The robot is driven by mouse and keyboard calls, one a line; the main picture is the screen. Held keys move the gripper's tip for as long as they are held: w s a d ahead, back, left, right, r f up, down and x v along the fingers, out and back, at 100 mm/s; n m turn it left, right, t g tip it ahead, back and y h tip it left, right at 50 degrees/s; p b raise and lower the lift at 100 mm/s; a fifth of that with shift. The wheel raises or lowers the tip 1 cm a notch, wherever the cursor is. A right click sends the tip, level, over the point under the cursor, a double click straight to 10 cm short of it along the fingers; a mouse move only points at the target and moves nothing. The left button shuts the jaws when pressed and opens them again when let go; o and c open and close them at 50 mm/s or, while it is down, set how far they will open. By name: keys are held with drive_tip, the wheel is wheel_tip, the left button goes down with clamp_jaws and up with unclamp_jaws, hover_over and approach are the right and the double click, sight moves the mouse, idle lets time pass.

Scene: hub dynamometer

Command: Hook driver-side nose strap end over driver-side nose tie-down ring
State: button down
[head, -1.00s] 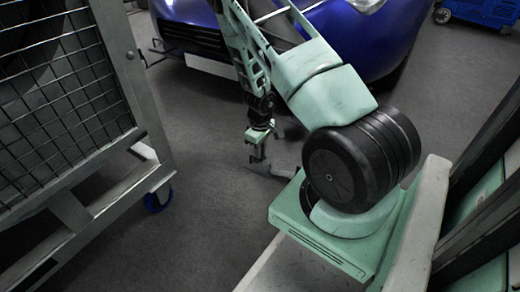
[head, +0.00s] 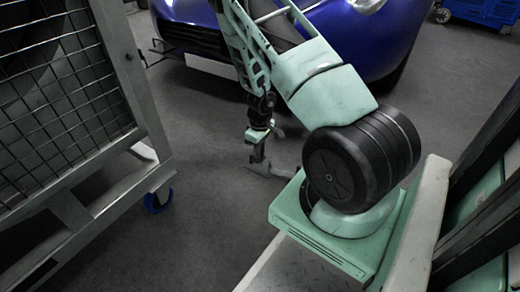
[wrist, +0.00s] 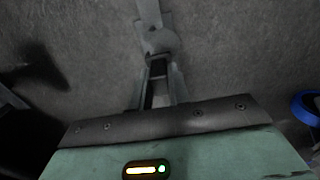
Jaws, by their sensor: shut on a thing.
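My gripper (head: 258,158) hangs low over the dark floor, left of my arm's base. In the wrist view its fingers (wrist: 158,92) are close together, shut on the end of a grey strap (wrist: 151,14). The strap has a rounded, wider part (wrist: 160,43) just beyond the fingertips and runs away to the top edge. In the head view a grey strip, seemingly this strap (head: 272,170), lies at the gripper's tips. I cannot make out the nose tie-down ring for certain. A small dark fitting (head: 156,50) sticks out beside the car's nose.
A blue car (head: 350,35) stands at the back, partly behind my arm. A grey mesh cage (head: 138,95) on a blue caster (head: 158,199) fills the left. Open floor (head: 200,135) lies between the cage and my gripper. A blue wheeled unit (head: 480,10) is at the far right.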

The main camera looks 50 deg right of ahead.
drive_tip(key=shift+r+p, duration=0.35)
drive_tip(key=shift+r, duration=0.3)
drive_tip(key=shift+r+p, duration=1.35)
drive_tip(key=shift+r, duration=0.55)
